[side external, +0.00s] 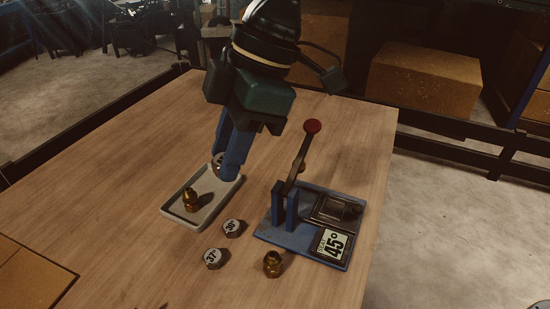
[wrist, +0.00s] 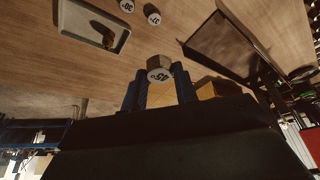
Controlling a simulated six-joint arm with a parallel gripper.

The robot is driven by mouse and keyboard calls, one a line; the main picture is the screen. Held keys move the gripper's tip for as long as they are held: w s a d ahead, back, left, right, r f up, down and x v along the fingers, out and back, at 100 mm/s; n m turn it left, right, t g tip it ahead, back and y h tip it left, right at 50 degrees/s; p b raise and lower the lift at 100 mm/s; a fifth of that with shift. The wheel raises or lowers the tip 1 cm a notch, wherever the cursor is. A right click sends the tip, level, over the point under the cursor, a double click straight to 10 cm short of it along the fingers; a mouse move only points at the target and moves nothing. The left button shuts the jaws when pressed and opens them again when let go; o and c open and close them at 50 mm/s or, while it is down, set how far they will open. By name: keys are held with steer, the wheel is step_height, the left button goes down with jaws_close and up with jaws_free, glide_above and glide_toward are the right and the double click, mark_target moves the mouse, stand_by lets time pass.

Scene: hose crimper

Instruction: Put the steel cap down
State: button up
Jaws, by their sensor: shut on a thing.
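My gripper (side external: 229,170) is shut on a steel cap (wrist: 160,68), held between the blue fingers (wrist: 158,90). Its pale face carries an upside-down mark that looks like 45°. In the side view the held cap (side external: 217,160) is mostly hidden by the fingers, at the far end of the grey tray (side external: 172,209); I cannot tell its height above it. A brass fitting (side external: 190,201) stands in the tray. Two other steel caps lie on the table: one marked 30° (side external: 232,228) and one marked 37° (side external: 212,258).
The blue crimper base (side external: 290,238) stands right of the tray, with an upright red-knobbed lever (side external: 312,127) and a 45° sign (side external: 333,245). A second brass fitting (side external: 272,264) stands in front of it. The table left of the tray (side external: 110,190) is clear.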

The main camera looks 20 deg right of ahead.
stand_by(0.3)
steer(key=w+f+m, duration=0.1)
steer(key=w+m, duration=0.1)
steer(key=w, duration=0.1)
steer(key=w+a+f+m+t, duration=0.1)
steer(key=w+f+m, duration=0.1)
steer(key=w, duration=0.1)
steer(key=w+a+f+m+t, duration=0.1)
steer(key=w+m, duration=0.1)
steer(key=w, duration=0.1)
steer(key=shift+a+f+h, duration=0.1)
steer(key=shift+f+h, duration=0.25)
steer(key=shift+h, duration=0.05)
jaws_close()
steer(key=m+t+h, duration=0.2)
steer(key=m, duration=0.6)
glide_above(214, 186)
step_height(214, 186, down, 7)
steer(key=shift+s+r, duration=0.2)
steer(key=shift+s, duration=0.05)
steer(key=shift+w, duration=0.1)
steer(key=shift+n, duration=0.5)
steer(key=shift+w+f, duration=0.1)
steer(key=shift+f, duration=1.95)
